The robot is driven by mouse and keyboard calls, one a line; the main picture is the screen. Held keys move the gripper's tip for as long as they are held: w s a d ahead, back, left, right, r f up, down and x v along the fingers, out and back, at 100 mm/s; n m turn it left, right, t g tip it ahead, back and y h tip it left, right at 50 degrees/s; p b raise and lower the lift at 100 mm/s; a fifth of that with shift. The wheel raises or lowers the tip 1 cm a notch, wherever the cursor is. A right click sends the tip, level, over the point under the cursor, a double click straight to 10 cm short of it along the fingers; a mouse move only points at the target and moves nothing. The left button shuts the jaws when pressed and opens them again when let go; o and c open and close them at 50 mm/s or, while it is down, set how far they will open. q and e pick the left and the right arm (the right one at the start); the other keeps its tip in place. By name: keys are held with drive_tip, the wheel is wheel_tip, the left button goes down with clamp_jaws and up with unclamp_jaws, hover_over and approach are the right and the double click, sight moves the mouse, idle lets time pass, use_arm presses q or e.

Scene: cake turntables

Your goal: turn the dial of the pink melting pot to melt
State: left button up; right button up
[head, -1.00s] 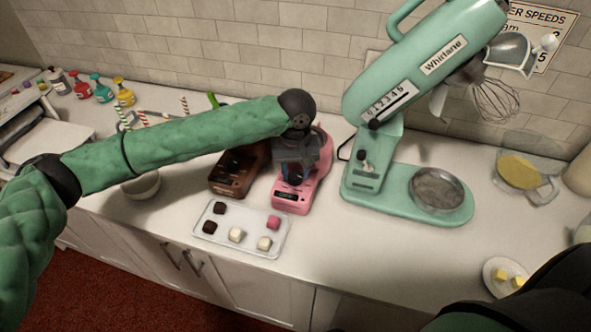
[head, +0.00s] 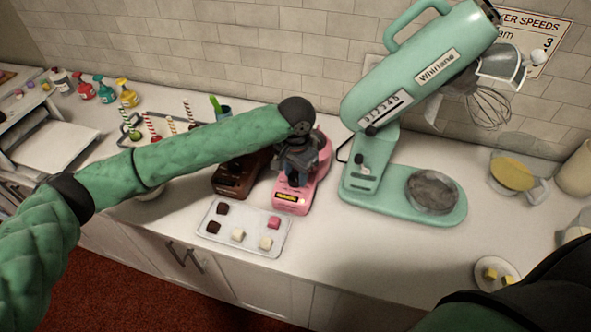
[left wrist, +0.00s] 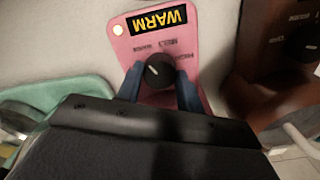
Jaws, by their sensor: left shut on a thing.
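The pink melting pot (head: 312,187) stands on the counter in the head view, partly hidden by my left gripper (head: 292,176). In the left wrist view its pink front panel (left wrist: 125,48) carries a display (left wrist: 159,19) with the word WARM in yellow-orange. Below it is a round black dial (left wrist: 157,73) with a small white mark, and small labels around it, one seeming to read MELT. My left gripper (left wrist: 160,85) has a finger on each side of the dial and is shut on it. My right gripper is not in view.
A brown melting pot (head: 236,178) stands close on the left. A tray of chocolate cubes (head: 211,229) lies in front. A mint stand mixer (head: 366,175) is close on the right. A plate with yellow cubes (head: 512,271) is farther right.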

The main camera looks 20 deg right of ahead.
use_arm(q)
drive_tip(key=m, duration=0.5)
drive_tip(key=shift+m+p, duration=0.3)
drive_tip(key=shift+p, duration=0.1)
drive_tip(key=m, duration=0.3)
drive_tip(key=shift+m, duration=0.8)
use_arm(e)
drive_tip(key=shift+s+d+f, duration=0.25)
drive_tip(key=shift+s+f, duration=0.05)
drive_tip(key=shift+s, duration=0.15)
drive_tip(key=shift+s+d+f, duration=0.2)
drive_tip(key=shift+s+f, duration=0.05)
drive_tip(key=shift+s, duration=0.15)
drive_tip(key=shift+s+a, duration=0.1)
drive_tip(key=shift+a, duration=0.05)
use_arm(q)
drive_tip(key=o, duration=1)
